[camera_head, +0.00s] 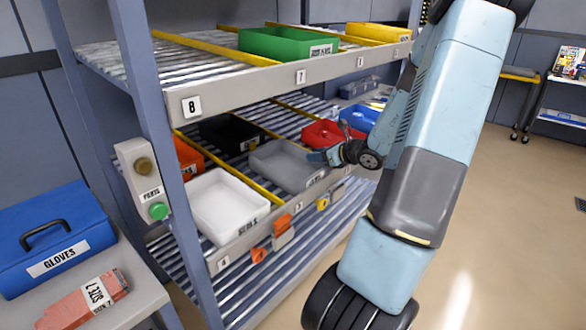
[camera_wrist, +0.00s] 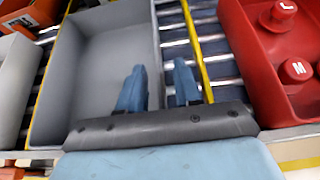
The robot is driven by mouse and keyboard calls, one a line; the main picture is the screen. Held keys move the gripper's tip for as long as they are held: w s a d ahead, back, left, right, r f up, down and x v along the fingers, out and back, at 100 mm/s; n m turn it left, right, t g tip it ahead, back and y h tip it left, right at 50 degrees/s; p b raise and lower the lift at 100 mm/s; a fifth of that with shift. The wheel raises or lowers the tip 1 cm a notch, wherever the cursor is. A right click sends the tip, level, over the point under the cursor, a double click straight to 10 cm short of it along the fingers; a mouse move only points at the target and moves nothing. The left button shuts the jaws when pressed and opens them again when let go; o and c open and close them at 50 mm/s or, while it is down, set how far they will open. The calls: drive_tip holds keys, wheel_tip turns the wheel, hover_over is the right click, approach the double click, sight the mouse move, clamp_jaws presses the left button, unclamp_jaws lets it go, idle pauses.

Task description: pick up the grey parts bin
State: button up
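The grey parts bin (camera_head: 280,165) sits on the middle roller shelf, between a white bin and a red bin. It looks empty, and its label is partly hidden. My gripper (camera_head: 328,146) is at the bin's right front side. In the wrist view my gripper (camera_wrist: 159,66) is open. Its left finger is over the inside of the grey bin (camera_wrist: 105,45) and its right finger is outside, over the rollers. The bin's right wall runs between the two fingers. I cannot tell whether either finger touches the wall.
A white bin (camera_head: 226,203) stands left of the grey bin, a black bin (camera_head: 230,132) behind it. The red bin (camera_wrist: 262,55) holds red parts marked with letters. A yellow divider (camera_wrist: 195,45) runs between grey and red. The upper shelf (camera_head: 230,90) overhangs the bins.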

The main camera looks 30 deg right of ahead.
drive_tip(key=shift+w+a+f, duration=0.1)
drive_tip(key=shift+w+f, duration=0.05)
drive_tip(key=shift+w, duration=0.1)
clamp_jaws()
idle(0.3)
